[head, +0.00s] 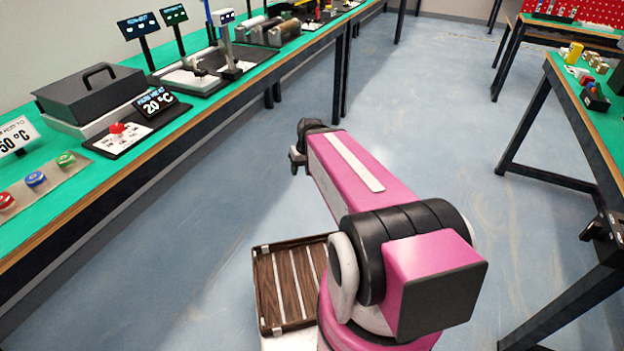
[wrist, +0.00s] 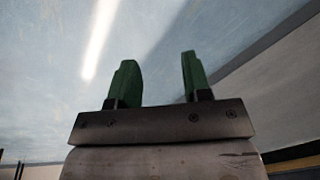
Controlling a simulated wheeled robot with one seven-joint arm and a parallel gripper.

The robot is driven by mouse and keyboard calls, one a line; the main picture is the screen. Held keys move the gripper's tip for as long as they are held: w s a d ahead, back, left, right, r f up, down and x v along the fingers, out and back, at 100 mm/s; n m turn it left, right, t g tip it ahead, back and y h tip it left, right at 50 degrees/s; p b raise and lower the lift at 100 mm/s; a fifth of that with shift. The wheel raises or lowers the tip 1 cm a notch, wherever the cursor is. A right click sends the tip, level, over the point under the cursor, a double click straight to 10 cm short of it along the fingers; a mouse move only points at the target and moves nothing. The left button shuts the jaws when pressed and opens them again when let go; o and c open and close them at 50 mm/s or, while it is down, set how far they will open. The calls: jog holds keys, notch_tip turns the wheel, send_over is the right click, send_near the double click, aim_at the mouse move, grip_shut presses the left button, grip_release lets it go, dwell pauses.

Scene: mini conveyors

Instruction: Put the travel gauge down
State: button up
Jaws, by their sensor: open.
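My gripper (wrist: 158,78) shows in the wrist view with its two green fingers apart. Nothing is between the fingers; pale blue floor and a light streak lie behind them. In the head view my pink arm stretches out over the floor between the benches, and I cannot make out the gripper's fingers there. I cannot pick out a travel gauge in either view. Small items on the benches are too small to name surely.
Another green bench (head: 605,118) with small items stands right. The floor (head: 440,130) between is clear.

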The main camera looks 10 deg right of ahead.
jog(key=shift+o, duration=0.5)
jog(key=s+d+f+h, duration=0.1)
jog(key=s, duration=0.1)
jog(key=s+d+f+m+g+h, duration=0.1)
jog(key=d, duration=0.1)
jog(key=shift+s+d+f, duration=0.1)
jog(key=shift+s, duration=0.25)
jog(key=n+t+y, duration=1)
jog(key=t+y, duration=0.1)
jog(key=y, duration=0.3)
send_near(230, 48)
jog(key=a, duration=0.2)
jog(key=x, duration=0.6)
jog(key=shift+w+d, duration=0.25)
jog(key=shift+w, duration=0.05)
jog(key=shift+x, duration=2.55)
jog(key=shift+w+d, duration=0.15)
grip_shut()
